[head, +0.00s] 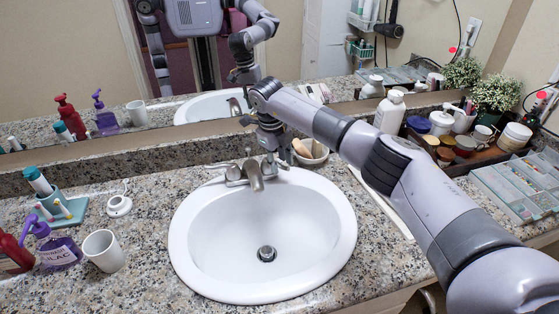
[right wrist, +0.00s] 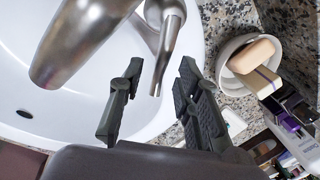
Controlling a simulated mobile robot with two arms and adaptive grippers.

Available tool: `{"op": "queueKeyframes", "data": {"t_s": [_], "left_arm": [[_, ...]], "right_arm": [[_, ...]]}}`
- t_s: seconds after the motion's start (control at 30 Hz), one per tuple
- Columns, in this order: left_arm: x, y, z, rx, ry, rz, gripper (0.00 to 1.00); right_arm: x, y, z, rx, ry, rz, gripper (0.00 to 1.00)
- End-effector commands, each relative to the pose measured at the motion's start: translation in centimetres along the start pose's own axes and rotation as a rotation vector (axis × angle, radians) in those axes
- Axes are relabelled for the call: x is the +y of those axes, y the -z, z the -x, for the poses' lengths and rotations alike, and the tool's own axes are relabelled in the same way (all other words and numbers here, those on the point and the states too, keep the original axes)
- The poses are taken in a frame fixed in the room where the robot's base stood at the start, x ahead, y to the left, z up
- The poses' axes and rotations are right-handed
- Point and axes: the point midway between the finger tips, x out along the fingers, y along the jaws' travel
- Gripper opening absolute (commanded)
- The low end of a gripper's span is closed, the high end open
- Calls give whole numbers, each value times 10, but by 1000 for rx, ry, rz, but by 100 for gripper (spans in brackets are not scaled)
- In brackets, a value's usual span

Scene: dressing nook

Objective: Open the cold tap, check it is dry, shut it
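The metal tap spout (head: 254,178) stands at the back of the white sink (head: 205,250); it shows large in the right wrist view (right wrist: 85,40). No water is seen running. My right gripper (head: 272,145) is over the right side of the tap, where it partly hides the right handle. In the right wrist view, my right gripper (right wrist: 160,80) is open, its two dark fingers apart on either side of the slim metal lever of that handle (right wrist: 166,35). Gaps show between lever and fingers. The left handle (head: 233,172) is clear. My left gripper is not in view.
A soap dish (head: 312,158) with soap sits close right of the tap, beside my gripper. Right are a white bottle (head: 389,112) and a crowded tray (head: 480,158). The mirror is behind.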

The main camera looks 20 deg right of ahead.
Motion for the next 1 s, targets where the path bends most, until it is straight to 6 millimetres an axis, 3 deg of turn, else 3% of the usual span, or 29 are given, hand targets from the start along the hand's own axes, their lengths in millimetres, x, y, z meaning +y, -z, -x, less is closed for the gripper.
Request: {"op": "queueKeyframes", "data": {"t_s": [0.27,0.7,1.0], "left_arm": [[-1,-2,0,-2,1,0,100],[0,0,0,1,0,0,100],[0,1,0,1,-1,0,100]], "right_arm": [[-1,-1,12,-4,2,-1,31],[0,-1,98,-3,2,0,31],[0,0,120,0,0,1,31]]}}
